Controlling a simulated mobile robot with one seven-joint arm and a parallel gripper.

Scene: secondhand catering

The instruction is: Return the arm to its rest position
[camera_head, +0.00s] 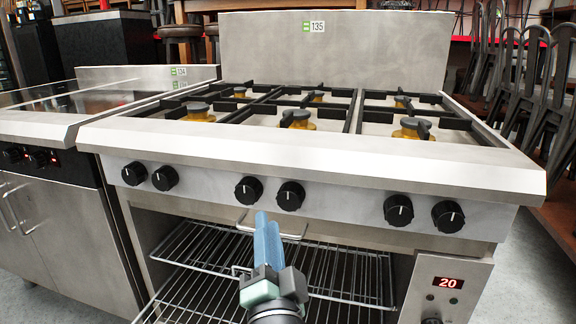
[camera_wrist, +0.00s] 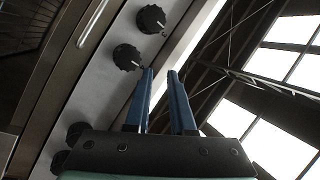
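My gripper (camera_head: 263,216) is in front of the stainless steel range (camera_head: 330,158), its blue fingers pointing up and away toward the control panel, just below a pair of black knobs. In the wrist view my gripper (camera_wrist: 160,72) has its two blue fingers apart with an empty gap between them. A black knob (camera_wrist: 127,57) shows just beyond and left of the fingertips, with a second knob (camera_wrist: 151,19) above it. I cannot tell whether the fingers touch anything. Most of my arm is out of view.
The range has several burners (camera_head: 297,119) and an open lower bay with wire racks (camera_head: 340,272). A red "20" display (camera_head: 448,282) is at lower right. A second appliance (camera_head: 62,215) adjoins on the left. Stacked chairs (camera_head: 545,85) stand at right. Clear floor (camera_head: 535,270) shows at lower right.

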